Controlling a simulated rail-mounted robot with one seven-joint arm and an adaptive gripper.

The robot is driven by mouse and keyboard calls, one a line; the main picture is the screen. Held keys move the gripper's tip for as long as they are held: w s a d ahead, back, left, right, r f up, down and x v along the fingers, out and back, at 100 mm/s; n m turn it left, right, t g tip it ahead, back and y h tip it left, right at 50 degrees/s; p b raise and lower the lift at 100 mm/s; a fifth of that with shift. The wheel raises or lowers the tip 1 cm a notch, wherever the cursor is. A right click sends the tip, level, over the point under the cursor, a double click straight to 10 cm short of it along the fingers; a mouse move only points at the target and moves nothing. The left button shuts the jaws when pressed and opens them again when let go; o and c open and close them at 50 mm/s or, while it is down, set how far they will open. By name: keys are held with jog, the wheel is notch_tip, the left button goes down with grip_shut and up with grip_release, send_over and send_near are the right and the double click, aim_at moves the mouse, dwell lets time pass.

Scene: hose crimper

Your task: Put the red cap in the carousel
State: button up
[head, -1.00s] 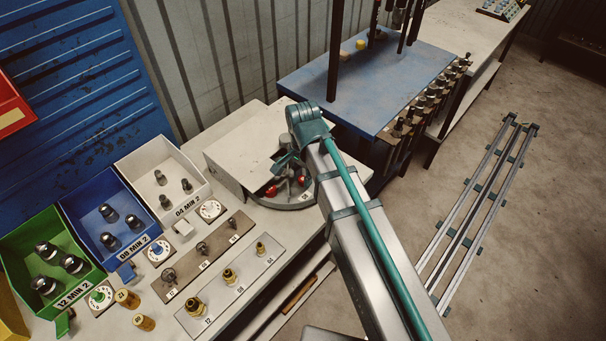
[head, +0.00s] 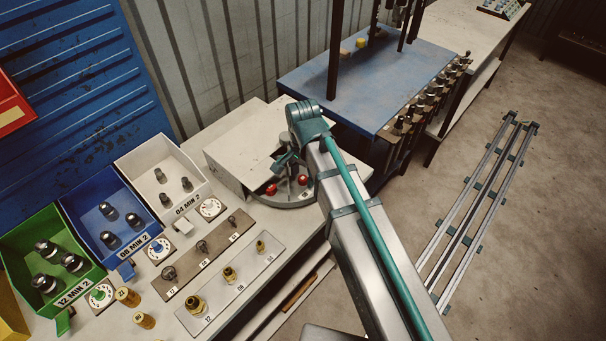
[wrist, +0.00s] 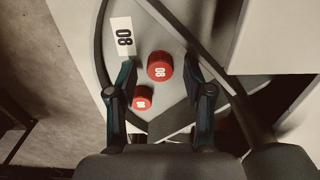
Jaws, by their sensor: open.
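The carousel (head: 288,199) is a grey round tray with a raised rim, partly under a pale cover. Two red caps show on it in the head view: one at the left (head: 271,189), one at the right (head: 303,180). In the wrist view, a larger-looking red cap marked 08 (wrist: 160,66) appears between the fingertips, with gaps on both sides. The other red cap (wrist: 142,97) appears smaller, nearer the left finger; its mark is hard to read. My gripper (wrist: 160,72) is open above the carousel; in the head view (head: 287,163) it is small and partly hidden by my arm.
A white 08 label (wrist: 122,36) lies on the carousel. The pale cover (head: 235,160) stands beside my gripper. Green (head: 40,240), blue (head: 90,208) and white (head: 150,160) bins with dark fittings stand at left. Brass fittings sit on a plate (head: 215,300) in front.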

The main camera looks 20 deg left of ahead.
aim_at(303, 177)
notch_tip(303, 177, up, 12)
jog(key=b, duration=0.2)
dwell(0.4)
dwell(0.4)
